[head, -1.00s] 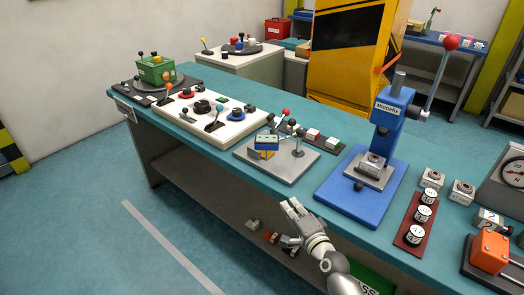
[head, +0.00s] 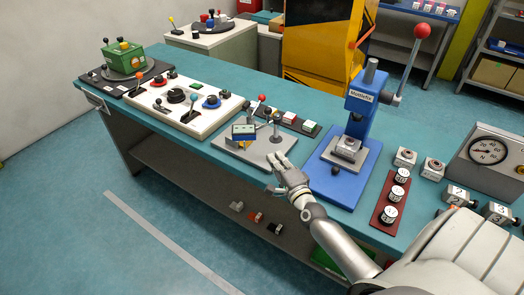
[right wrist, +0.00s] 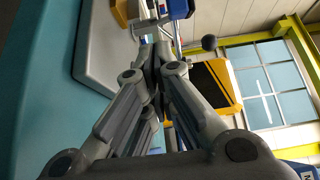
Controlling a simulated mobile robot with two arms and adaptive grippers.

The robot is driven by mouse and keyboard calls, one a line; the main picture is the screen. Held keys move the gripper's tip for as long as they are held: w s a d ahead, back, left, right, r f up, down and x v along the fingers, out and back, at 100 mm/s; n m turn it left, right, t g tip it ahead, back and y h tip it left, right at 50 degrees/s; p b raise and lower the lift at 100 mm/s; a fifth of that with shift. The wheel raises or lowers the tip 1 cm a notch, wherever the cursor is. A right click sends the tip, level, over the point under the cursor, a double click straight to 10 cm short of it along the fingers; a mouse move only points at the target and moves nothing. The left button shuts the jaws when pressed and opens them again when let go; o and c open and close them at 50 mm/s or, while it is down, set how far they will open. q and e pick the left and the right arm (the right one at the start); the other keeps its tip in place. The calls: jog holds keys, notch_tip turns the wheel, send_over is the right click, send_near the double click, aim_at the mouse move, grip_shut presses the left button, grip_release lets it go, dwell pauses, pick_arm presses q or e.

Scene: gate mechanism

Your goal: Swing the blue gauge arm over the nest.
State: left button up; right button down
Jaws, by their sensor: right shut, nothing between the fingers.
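A grey plate (head: 250,158) lies at the near edge of the bench in the head view. On it stands a small blue block (head: 243,131) with yellow beneath, seemingly the gauge arm's head. To its right is a grey post with a dark ball knob (head: 277,115). The nest cannot be told apart clearly. My right gripper (head: 279,163) is shut and empty at the plate's front right edge, short of the post. In the right wrist view the shut fingers (right wrist: 155,48) point toward the blue block (right wrist: 181,8) and the ball knob (right wrist: 209,42). My left gripper is out of view.
A blue press (head: 350,165) with a red-knobbed lever stands right of the plate. A white control panel (head: 150,100) lies to the left. A red-knobbed lever (head: 262,97) and a dark strip of buttons are behind. Several labelled cylinders stand on a red strip (head: 380,212).

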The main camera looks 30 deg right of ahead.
jog(key=w, duration=0.1)
jog(key=w+a, duration=0.1)
jog(key=w, duration=0.1)
jog(key=w+p, duration=0.1)
jog(key=shift+w+a+r, duration=0.1)
jog(key=shift+w+a, duration=0.4)
jog(key=shift+w, duration=0.1)
